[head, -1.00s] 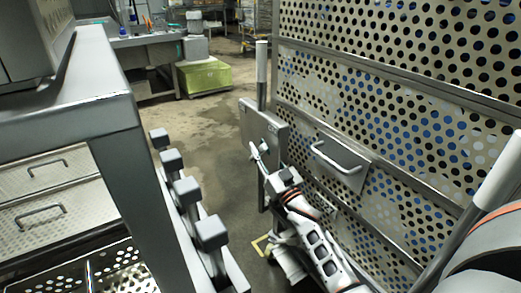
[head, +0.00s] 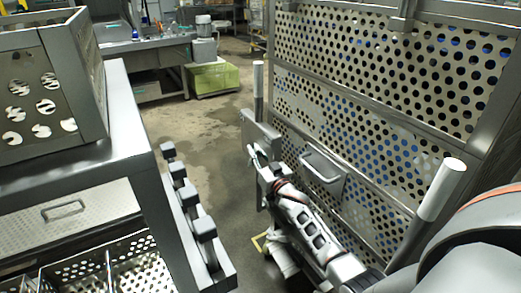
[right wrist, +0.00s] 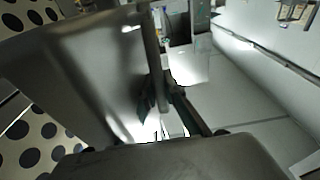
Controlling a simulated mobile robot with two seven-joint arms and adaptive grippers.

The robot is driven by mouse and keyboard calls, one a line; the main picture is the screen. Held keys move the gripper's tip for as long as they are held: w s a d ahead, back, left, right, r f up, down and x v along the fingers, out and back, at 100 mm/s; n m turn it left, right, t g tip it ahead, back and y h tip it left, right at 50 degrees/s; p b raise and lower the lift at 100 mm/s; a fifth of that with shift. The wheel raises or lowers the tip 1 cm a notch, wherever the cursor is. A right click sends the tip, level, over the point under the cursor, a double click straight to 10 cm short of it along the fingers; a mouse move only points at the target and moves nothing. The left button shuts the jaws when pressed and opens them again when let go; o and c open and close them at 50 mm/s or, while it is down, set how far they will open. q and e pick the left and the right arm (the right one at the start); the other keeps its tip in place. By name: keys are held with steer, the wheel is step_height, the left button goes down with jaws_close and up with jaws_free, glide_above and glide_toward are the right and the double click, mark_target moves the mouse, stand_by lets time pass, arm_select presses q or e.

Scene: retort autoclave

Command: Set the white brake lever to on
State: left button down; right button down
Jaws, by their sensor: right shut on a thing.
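A grey box-shaped panel (head: 262,136) is fixed at the left end of the perforated metal cart, below an upright post with a white grip (head: 258,76). My right gripper (head: 259,156) is at the front of this panel and is shut on the white brake lever (head: 251,150). Only a small pale part of the lever shows; the fingers cover the rest, and I cannot tell its setting. In the right wrist view, my dark fingers (right wrist: 166,102) are close beside the grey panel (right wrist: 75,75). My left gripper is out of view.
The perforated cart (head: 385,75) fills the right side, with a loop handle (head: 322,168) and a second white grip (head: 441,189). A grey rack with several square knobs (head: 187,195) stands left. Open floor (head: 225,130) lies between. A green box (head: 212,78) stands behind.

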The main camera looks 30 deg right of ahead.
steer(key=shift+w+r, duration=0.1)
steer(key=shift+r, duration=0.05)
steer(key=c, duration=2.1)
jaws_free()
steer(key=shift+s+a+f, duration=0.1)
steer(key=shift+s+f, duration=0.1)
steer(key=shift+s, duration=1.15)
steer(key=shift+s+a+f, duration=0.1)
steer(key=shift+s+f, duration=0.1)
steer(key=shift+s, duration=1.1)
steer(key=shift+s+a+f, duration=0.1)
steer(key=shift+s+f, duration=0.1)
steer(key=shift+s, duration=1.15)
steer(key=shift+c, duration=0.3)
